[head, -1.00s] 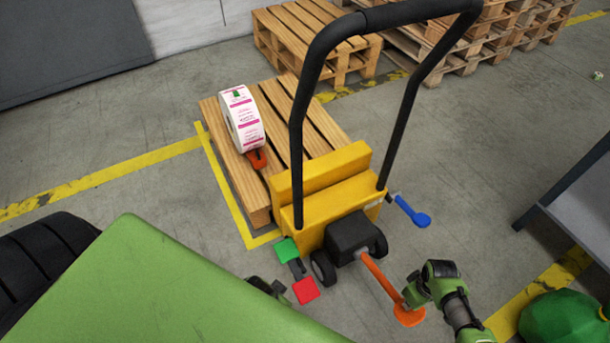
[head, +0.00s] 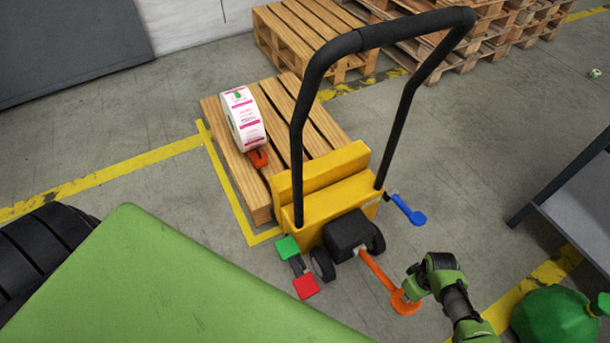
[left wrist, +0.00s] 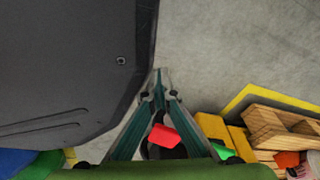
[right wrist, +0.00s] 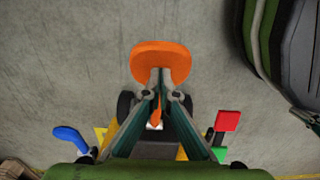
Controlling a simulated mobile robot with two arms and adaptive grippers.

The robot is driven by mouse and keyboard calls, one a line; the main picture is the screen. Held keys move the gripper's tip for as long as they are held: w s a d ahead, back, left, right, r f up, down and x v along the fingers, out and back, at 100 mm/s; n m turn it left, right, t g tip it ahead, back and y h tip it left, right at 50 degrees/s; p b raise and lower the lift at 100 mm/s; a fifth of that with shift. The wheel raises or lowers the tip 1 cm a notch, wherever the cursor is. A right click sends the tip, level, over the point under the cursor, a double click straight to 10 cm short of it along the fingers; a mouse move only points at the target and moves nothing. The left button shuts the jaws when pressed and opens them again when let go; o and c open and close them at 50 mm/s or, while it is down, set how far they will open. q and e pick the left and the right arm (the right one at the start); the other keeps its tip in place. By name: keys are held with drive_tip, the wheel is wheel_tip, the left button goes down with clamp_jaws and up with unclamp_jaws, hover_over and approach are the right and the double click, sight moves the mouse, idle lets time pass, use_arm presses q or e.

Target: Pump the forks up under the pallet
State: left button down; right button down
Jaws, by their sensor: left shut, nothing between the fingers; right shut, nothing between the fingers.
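The yellow hand truck (head: 325,195) with a black push bar stands against the wooden pallet (head: 232,160); its forks are hidden beneath. Its orange foot pedal (head: 405,303) sticks out toward me. My right gripper (head: 412,285) is shut and empty, its fingertips at the pedal's pad. In the right wrist view the tips (right wrist: 160,75) overlap the orange pad (right wrist: 162,58); contact is hard to tell. Green (head: 287,248) and red (head: 306,287) pedals sit at the truck's left, a blue lever (head: 409,210) at its right. My left gripper (left wrist: 158,75) is shut and empty, outside the head view.
A white label roll (head: 243,118) stands on the pallet with a small orange piece (head: 257,157) beside it. More pallets (head: 315,40) stand behind. A grey table (head: 580,205) and a green sack (head: 555,315) are at the right. Floor between them and the truck is clear.

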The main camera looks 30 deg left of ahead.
use_arm(q)
drive_tip(key=shift+s+d, duration=0.1)
drive_tip(key=shift+s, duration=0.2)
